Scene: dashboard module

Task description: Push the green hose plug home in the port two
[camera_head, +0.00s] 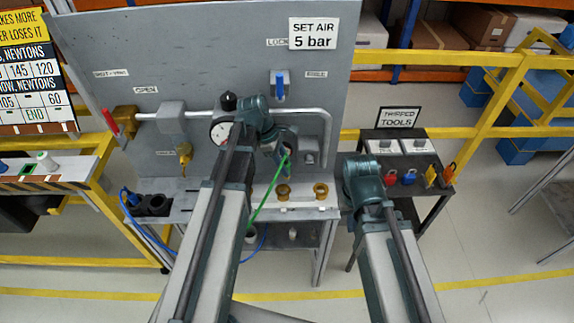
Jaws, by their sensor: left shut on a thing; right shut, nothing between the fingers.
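A green hose (266,199) runs down and left from my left gripper (286,148), passing behind the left arm. My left gripper is shut on the hose's upper end, in front of the grey panel; the plug itself is largely hidden by the gripper. Two brass ring-shaped ports, one on the left (283,192) and one on the right (321,190), stand on the grey shelf below and right of the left gripper. I cannot read which is port two. My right gripper (357,160) is shut and empty, right of the shelf, its fingers mostly hidden by its wrist.
The grey panel (190,60) carries a pipe, a gauge (221,131), a red-handled valve (117,122) and a blue-handled valve (280,88). A tools cart (408,150) stands at the right.

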